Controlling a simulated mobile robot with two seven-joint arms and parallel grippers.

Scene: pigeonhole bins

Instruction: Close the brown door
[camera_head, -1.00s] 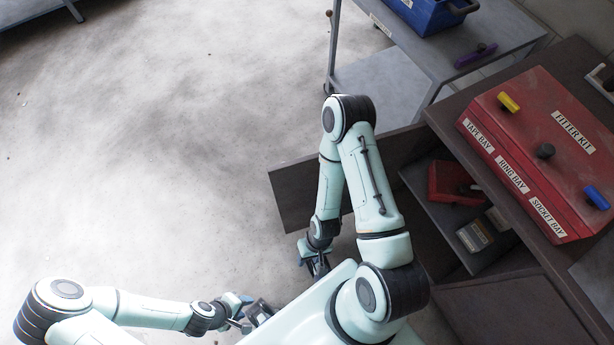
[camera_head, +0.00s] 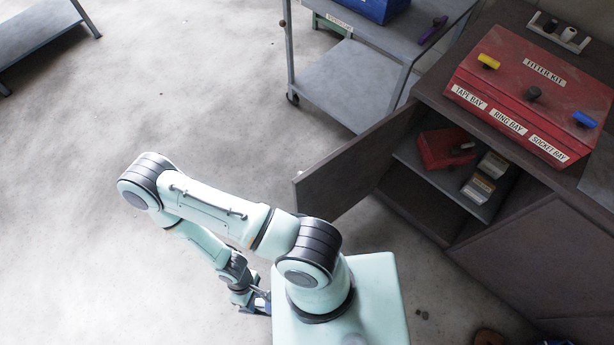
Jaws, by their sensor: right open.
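The brown door (camera_head: 352,172) is swung open from the left side of the brown cabinet (camera_head: 425,211) and stands out into the room. Inside the open cabinet a shelf holds a red box (camera_head: 440,148) and two small labelled boxes (camera_head: 484,178). My right gripper (camera_head: 262,303) is low over the floor, left of my base and in front of the door, apart from it. It is small in view and its jaws are open and empty. My left gripper is out of view.
A red fitter kit case (camera_head: 530,85) lies on the cabinet top. A second, shut cabinet door (camera_head: 535,265) is right of the opening. A grey cart (camera_head: 345,85) stands behind the open door. The floor (camera_head: 150,80) on the left is clear.

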